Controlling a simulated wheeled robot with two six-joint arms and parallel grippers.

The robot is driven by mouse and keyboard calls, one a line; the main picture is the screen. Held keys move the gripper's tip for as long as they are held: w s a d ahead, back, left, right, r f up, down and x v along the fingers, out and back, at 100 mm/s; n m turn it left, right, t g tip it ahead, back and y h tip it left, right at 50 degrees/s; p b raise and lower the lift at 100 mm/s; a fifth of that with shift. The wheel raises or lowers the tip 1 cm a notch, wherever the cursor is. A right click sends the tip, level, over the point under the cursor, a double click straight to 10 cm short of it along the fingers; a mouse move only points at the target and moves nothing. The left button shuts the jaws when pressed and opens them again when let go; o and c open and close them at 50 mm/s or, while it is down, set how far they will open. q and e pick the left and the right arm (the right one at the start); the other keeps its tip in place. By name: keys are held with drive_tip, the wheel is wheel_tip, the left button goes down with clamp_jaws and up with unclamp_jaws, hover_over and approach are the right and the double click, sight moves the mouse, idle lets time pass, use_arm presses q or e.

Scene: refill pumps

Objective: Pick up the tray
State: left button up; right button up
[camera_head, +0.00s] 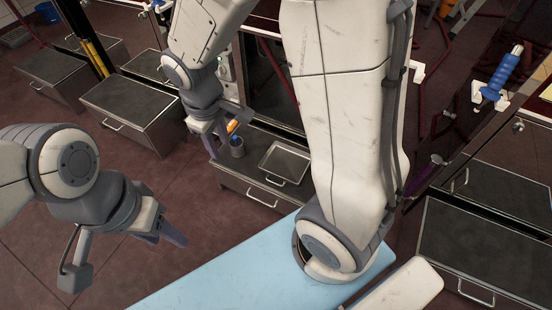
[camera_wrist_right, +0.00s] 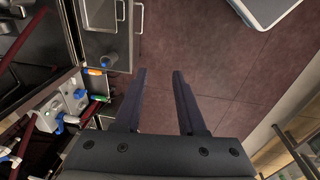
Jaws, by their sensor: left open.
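A shallow square metal tray (camera_head: 284,162) lies on top of a low dark-topped drawer unit, in the middle of the head view. In the right wrist view, what looks like the tray (camera_wrist_right: 103,17) is at the top left. My right gripper (camera_head: 213,148) is left of the tray and apart from it. Its two fingers (camera_wrist_right: 159,72) are spread, with only floor between them. My left gripper (camera_head: 165,240) is low on the left, over the floor, open and empty, well away from the tray.
A small grey cup (camera_head: 237,147) stands left of the tray on the drawer unit (camera_head: 240,172). An orange item (camera_head: 232,126) is close to my right gripper. A light blue surface (camera_head: 225,275) lies in front. Other drawer units (camera_head: 135,105) stand on the left.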

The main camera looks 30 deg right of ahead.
drive_tip(key=w+d+f+b, duration=0.3)
drive_tip(key=d+f+b, duration=0.1)
drive_tip(key=f, duration=0.3)
drive_tip(key=w+d+f+h+b, duration=0.1)
drive_tip(key=w+d+f+b, duration=0.2)
drive_tip(key=f, duration=0.5)
drive_tip(key=w+d+f+b, duration=0.2)
drive_tip(key=d+f+b, duration=0.2)
drive_tip(key=f+b, duration=0.25)
drive_tip(key=b, duration=1.1)
hover_over(277, 180)
drive_tip(key=a, duration=0.1)
drive_tip(key=f, duration=2.1)
drive_tip(key=shift+s+f, duration=0.2)
drive_tip(key=f+b, duration=0.1)
drive_tip(key=f, duration=0.1)
drive_tip(key=f+b, duration=0.1)
drive_tip(key=d+f+b, duration=0.1)
drive_tip(key=f, duration=0.1)
drive_tip(key=shift+w+f+b, duration=0.3)
drive_tip(key=shift+w+b, duration=0.05)
drive_tip(key=shift+r, duration=0.15)
clamp_jaws()
